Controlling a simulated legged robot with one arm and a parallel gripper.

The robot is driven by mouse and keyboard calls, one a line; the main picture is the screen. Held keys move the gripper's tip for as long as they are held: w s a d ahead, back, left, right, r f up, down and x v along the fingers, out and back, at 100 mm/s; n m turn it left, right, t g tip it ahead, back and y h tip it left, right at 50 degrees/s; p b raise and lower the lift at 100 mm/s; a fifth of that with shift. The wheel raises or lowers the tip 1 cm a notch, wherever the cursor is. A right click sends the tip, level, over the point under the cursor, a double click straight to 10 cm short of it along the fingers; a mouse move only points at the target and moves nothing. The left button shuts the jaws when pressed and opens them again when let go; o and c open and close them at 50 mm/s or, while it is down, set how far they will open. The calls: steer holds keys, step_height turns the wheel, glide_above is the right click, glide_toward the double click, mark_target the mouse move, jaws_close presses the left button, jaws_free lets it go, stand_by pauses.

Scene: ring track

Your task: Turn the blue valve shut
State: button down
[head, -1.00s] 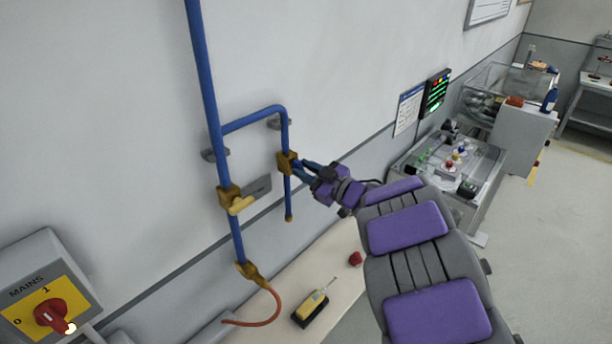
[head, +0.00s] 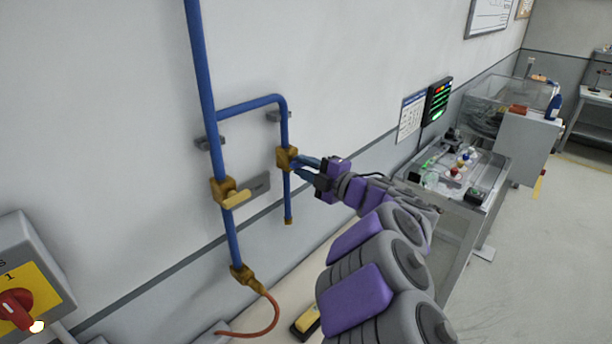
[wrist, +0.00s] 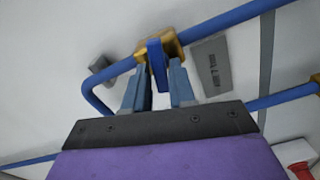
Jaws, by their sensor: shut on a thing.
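The blue valve has a brass body (head: 286,158) on the thin blue branch pipe, in the middle of the head view. Its blue handle (wrist: 157,65) shows in the wrist view, standing at an angle to the pipe. My gripper (head: 299,167) reaches the valve from the right. In the wrist view my gripper (wrist: 157,84) has one finger on each side of the handle and is shut on it. The fingers hide most of the handle in the head view.
A second valve with a yellow handle (head: 236,198) sits left on the main blue pipe (head: 205,90). A grey tag (head: 260,186) hangs between the pipes. A mains box (head: 35,275) with a red knob is at lower left. An equipment table (head: 450,175) stands to the right.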

steer(key=shift+f+n+b, duration=0.2)
steer(key=shift+n+b, duration=0.25)
steer(key=shift+n, duration=0.25)
steer(key=shift+f+n+b, duration=0.15)
steer(key=shift+n+b, duration=0.3)
steer(key=shift+n, duration=0.25)
steer(key=shift+s, duration=0.1)
steer(key=c, duration=1.1)
jaws_free()
steer(key=shift+r, duration=0.15)
steer(key=p+v, duration=0.1)
steer(key=v, duration=1.6)
steer(key=shift+s+d, duration=0.1)
